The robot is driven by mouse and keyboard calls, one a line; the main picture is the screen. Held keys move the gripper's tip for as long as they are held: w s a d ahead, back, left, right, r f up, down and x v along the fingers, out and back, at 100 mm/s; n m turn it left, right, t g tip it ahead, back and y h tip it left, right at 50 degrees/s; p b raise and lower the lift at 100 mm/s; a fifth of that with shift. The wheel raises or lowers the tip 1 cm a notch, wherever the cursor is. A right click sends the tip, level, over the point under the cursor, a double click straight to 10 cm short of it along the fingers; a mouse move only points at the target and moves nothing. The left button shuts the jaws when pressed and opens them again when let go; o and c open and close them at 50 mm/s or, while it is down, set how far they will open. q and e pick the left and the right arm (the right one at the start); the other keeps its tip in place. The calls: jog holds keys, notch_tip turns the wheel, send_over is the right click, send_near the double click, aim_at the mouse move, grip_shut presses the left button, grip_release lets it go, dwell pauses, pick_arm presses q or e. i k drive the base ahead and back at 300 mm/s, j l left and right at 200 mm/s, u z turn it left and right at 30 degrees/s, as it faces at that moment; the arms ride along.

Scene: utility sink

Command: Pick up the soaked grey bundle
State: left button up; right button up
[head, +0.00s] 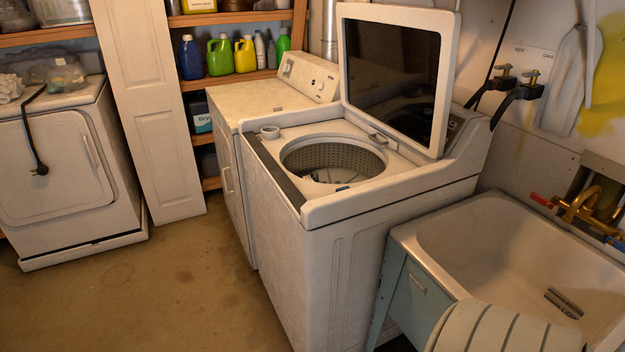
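I cannot make out a soaked grey bundle for certain. The open top-load washer (318,222) stands in the middle with its lid (392,75) raised. Inside its perforated drum (352,157) there is a dark grey shape (330,177), partly hidden by the front rim; I cannot tell if it is cloth or part of the washer. A pale, striped, rounded thing (500,332) lies at the sink's front edge, cut off by the frame; it may be rolled or draped cloth. Neither of my grippers is in view.
The utility sink (450,225) is at the right, with a brass faucet (580,205) and a dark slotted piece (564,303) on its floor. A white appliance (60,170) and shelves with bottles (220,55) stand behind. The floor (165,285) at left is clear.

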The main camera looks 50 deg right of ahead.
aim_at(314, 177)
jog(key=i+z, duration=0.3)
jog(key=i+j+z, duration=0.15)
jog(key=i+z, duration=0.2)
jog(key=i, duration=0.15)
jog(key=i+j+z, duration=0.3)
jog(key=i+z, duration=0.25)
jog(key=z, duration=0.2)
jog(key=i+z, duration=0.3)
jog(key=z, duration=0.15)
jog(key=i+j+z, duration=0.2)
jog(key=z, duration=0.25)
jog(key=i+j+z, duration=0.25)
jog(key=z, duration=0.15)
